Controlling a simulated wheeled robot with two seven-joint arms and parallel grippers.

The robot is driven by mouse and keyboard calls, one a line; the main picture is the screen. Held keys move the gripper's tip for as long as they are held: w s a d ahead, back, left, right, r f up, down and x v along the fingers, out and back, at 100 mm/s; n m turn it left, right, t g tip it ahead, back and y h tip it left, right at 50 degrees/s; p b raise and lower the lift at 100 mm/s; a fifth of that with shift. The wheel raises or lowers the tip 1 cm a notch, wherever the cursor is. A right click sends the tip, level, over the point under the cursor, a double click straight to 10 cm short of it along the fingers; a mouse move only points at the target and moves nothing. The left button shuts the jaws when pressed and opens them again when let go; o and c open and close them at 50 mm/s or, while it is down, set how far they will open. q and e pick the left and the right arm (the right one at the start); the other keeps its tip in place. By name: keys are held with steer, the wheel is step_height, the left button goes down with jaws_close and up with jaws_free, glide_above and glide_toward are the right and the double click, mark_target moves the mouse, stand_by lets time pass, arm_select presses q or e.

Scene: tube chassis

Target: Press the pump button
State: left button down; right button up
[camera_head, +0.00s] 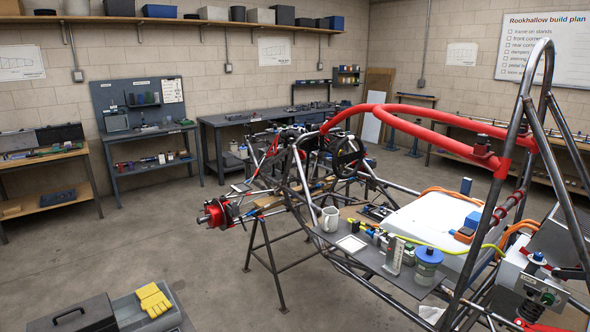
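I cannot single out a labelled pump button. A clear container with a blue round lid (428,257) stands upright on the grey shelf (340,238) at the side of the tube chassis. A blue round knob (537,257) sits on top of a pale boxy unit (515,272) at the right; I cannot tell if either is the pump button. Neither of my grippers can be made out, so nothing is seen touching these things.
A white mug (329,219), a white square pad (351,244) and a pale upright gauge (394,255) share the shelf. Red and grey tubes (430,130) arch over it. A toolbox (75,315) and yellow gloves (153,299) lie front left.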

steer(key=shift+c, duration=0.5)
jaws_close()
steer(key=shift+w, duration=0.1)
steer(key=shift+a, duration=0.1)
stand_by(1.0)
